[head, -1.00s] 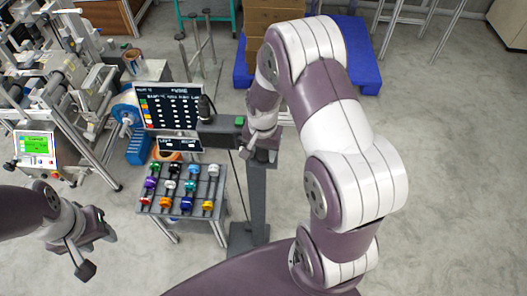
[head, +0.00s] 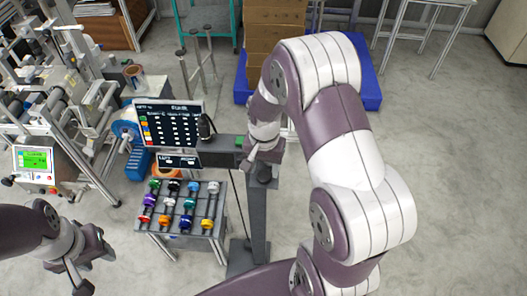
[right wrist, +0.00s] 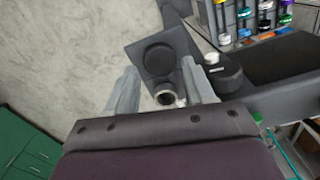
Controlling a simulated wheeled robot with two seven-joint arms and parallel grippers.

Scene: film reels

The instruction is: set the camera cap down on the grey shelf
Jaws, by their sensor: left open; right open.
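The grey shelf (right wrist: 136,52) is a small square plate in the right wrist view; it also shows in the head view (head: 264,182) on a dark post, partly hidden by my right arm. A dark round disc (right wrist: 158,58), apparently the camera cap, lies on its face. My right gripper (right wrist: 159,72) is open, its fingers apart on either side of the lower shelf area. A dark short cylinder with a pale rim (right wrist: 166,97) shows between the fingers; I cannot tell if it is the lens. My left gripper (head: 93,268) is open and empty at the lower left.
A dark rounded device with a white knob (right wrist: 211,59) sits close right of the right fingers. A display board (head: 169,122) stands behind a rack of coloured reels (head: 185,207). Machinery fills the left.

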